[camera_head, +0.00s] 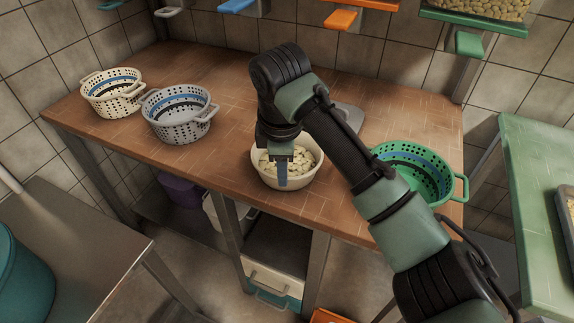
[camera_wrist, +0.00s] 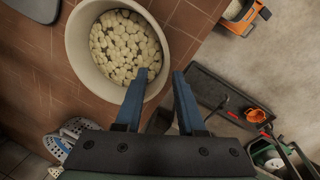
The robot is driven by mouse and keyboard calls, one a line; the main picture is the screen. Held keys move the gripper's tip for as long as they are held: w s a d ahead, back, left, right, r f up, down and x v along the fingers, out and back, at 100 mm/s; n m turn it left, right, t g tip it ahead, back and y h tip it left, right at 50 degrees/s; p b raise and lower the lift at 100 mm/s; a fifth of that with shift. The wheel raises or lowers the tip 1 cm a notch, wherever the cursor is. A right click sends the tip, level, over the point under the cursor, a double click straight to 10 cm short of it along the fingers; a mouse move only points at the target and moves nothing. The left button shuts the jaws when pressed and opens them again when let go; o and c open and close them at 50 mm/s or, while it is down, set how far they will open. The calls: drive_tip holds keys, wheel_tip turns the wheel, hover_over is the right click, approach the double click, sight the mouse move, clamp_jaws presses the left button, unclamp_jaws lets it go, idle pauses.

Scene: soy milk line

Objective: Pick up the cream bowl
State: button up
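The cream bowl (camera_head: 305,182) stands upright near the front edge of the brown tiled counter, filled with pale beans. In the wrist view the bowl (camera_wrist: 73,45) is at the upper left, with its right rim close to my fingers. My gripper (camera_head: 283,184) points down at the bowl's front side. The left finger overlaps the bowl's inside and the right finger lies outside the rim. I cannot tell whether either finger touches the bowl.
A green colander (camera_head: 430,180) stands right of the bowl, partly behind my arm. A grey colander (camera_head: 183,128) and a cream colander (camera_head: 108,103) stand at the left. The counter (camera_head: 215,75) between the grey colander and the bowl is clear. Wall dispensers hang above the back.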

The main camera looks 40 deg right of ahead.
drive_tip(key=x, duration=0.4)
drive_tip(key=shift+s+d+f+b, duration=0.15)
drive_tip(key=shift+f+b, duration=0.15)
drive_tip(key=shift+b, duration=0.1)
clamp_jaws()
idle(1.0)
